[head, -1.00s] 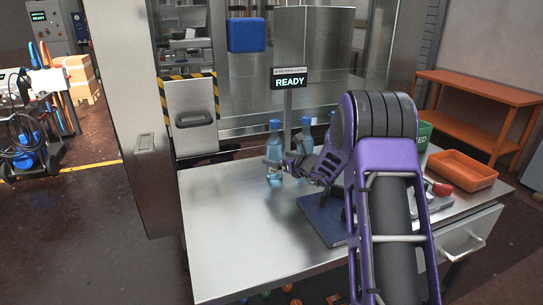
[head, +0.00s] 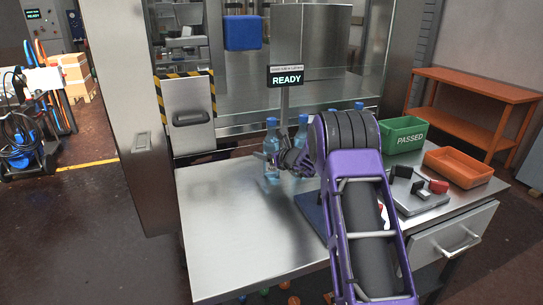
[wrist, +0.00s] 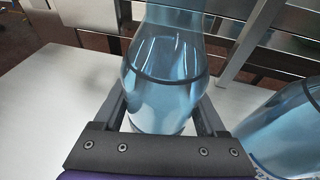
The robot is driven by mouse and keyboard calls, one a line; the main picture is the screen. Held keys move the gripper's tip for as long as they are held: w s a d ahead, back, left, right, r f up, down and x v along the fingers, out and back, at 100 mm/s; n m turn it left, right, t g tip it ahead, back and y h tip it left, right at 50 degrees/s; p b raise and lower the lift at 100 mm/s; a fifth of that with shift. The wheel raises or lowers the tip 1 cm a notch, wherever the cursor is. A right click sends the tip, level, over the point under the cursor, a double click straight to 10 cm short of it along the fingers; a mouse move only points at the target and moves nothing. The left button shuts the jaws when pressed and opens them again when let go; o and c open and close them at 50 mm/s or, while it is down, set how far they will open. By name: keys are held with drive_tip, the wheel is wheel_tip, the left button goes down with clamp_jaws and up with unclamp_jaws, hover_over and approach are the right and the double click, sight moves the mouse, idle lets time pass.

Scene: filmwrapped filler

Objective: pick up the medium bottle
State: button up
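Several clear blue bottles with blue caps stand upright in a row at the back of the steel table. The leftmost bottle (head: 271,138) fills the middle of the wrist view (wrist: 165,85). A second bottle (head: 301,133) stands just right of it and shows at the right edge of the wrist view (wrist: 285,130). Others are partly hidden by my arm. I cannot tell from their sizes which is the medium one. My gripper (head: 268,157) is low at the leftmost bottle, its fingers (wrist: 165,108) open on either side of it. Whether they touch it is unclear.
The steel table (head: 225,225) is clear at front left. A READY sign (head: 287,78) on a post stands behind the bottles. At right are a green PASSED bin (head: 404,136), an orange tray (head: 458,168) and a scale-like plate with small dark blocks (head: 415,200).

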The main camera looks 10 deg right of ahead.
clamp_jaws()
drive_tip(key=shift+r, duration=0.1)
wheel_tip(320, 180, up, 10)
drive_tip(key=shift+f+p, duration=0.1)
drive_tip(key=shift+p, duration=0.75)
